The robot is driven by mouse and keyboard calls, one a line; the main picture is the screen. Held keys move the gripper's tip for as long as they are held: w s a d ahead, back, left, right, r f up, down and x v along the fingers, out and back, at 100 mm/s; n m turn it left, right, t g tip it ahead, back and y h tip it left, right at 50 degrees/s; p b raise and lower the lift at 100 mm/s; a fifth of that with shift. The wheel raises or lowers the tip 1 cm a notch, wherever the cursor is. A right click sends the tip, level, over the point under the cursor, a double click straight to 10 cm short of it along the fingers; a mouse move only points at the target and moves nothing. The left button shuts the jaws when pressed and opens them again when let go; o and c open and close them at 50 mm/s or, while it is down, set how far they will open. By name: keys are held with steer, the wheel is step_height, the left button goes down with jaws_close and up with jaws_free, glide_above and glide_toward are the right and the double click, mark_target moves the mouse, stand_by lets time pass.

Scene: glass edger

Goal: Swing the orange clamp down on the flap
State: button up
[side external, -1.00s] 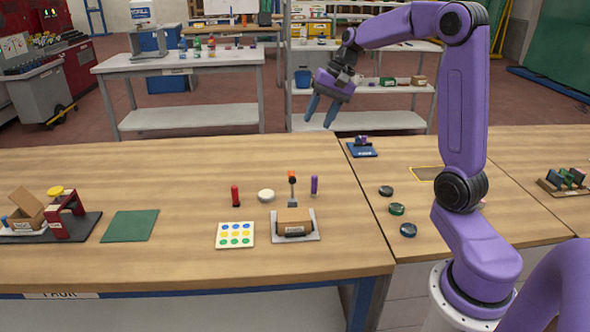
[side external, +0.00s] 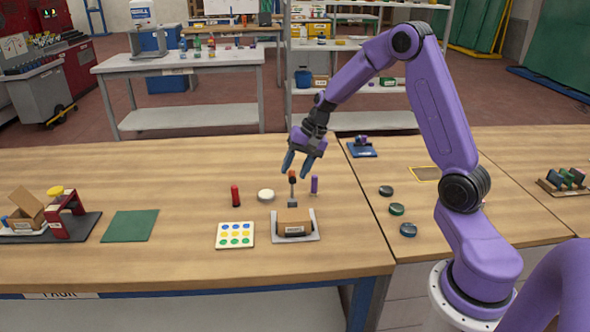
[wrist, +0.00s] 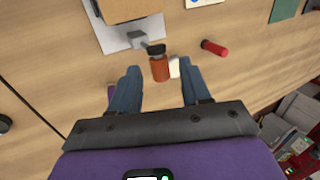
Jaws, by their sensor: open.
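The orange clamp (side external: 292,176) stands upright on its grey arm at the back of a light grey base plate (side external: 314,236). A small brown box (side external: 294,222) sits on that plate; I cannot make out the flap clearly. My gripper (side external: 298,174) is open, fingers pointing down, at the clamp's orange tip. In the wrist view the orange clamp tip (wrist: 159,69) lies between and just beyond my two blue fingers (wrist: 155,90), with no clear contact. The brown box also shows in the wrist view (wrist: 128,8).
A purple peg (side external: 314,185) stands close right of the clamp. A white disc (side external: 266,195) and a red peg (side external: 235,196) stand to the left. A tray of coloured dots (side external: 235,235) lies left of the plate.

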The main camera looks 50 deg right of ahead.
steer(key=shift+w+a+f, duration=0.1)
steer(key=shift+a+f, duration=0.05)
steer(key=shift+f, duration=0.25)
jaws_close()
